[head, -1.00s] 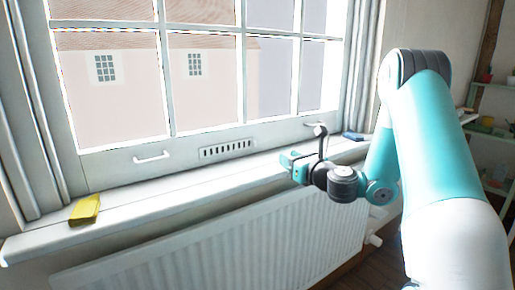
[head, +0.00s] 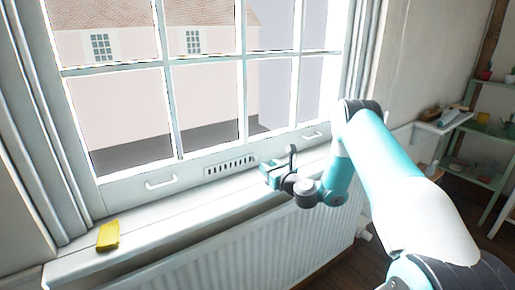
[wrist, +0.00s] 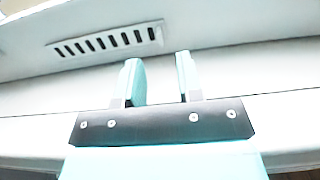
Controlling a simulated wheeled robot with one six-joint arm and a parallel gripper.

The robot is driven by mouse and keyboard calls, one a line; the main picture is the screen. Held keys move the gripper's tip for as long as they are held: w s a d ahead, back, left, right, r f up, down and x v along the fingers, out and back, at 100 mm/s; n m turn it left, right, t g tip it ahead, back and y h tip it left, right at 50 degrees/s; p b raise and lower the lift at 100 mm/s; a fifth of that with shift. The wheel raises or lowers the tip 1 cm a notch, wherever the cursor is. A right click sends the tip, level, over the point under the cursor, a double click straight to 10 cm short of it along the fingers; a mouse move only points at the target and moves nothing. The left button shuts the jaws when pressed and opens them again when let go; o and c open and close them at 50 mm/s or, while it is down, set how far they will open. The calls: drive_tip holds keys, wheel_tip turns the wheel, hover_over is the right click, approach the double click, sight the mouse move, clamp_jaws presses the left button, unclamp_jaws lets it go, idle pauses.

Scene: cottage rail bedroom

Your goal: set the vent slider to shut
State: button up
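The vent (head: 231,165) is a pale strip with a row of dark slots in the window's bottom rail, between two white handles. In the wrist view the vent (wrist: 105,42) lies at upper left, beyond my fingers. A small pale tab (wrist: 152,33) seems to sit at its right end; I cannot tell for sure that it is the slider. My gripper (head: 268,172) is just right of the vent in the head view, above the sill. In the wrist view my gripper (wrist: 160,75) has its two teal fingers apart with nothing between them, not touching the vent.
The white window sill (head: 190,212) runs below the vent, with a yellow cloth or sponge (head: 108,236) at its left end. A left handle (head: 161,183) and a right handle (head: 312,135) stick out from the rail. A white radiator (head: 250,255) is below.

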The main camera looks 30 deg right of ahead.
sight(256, 158)
drive_tip(key=w+p, duration=0.1)
drive_tip(key=p, duration=0.1)
drive_tip(key=shift+a+r+p, duration=0.1)
drive_tip(key=shift+r+p, duration=0.2)
drive_tip(key=shift+r, duration=0.05)
drive_tip(key=shift+w+a+f+p, duration=0.1)
drive_tip(key=shift+w+f+p, duration=0.1)
drive_tip(key=shift+w, duration=0.8)
drive_tip(key=shift+w+d+f+p, duration=0.1)
drive_tip(key=shift+w+p, duration=0.1)
drive_tip(key=shift+w, duration=0.75)
drive_tip(key=shift+w+a+f+p, duration=0.1)
drive_tip(key=shift+w+p, duration=0.1)
drive_tip(key=shift+w, duration=0.8)
clamp_jaws()
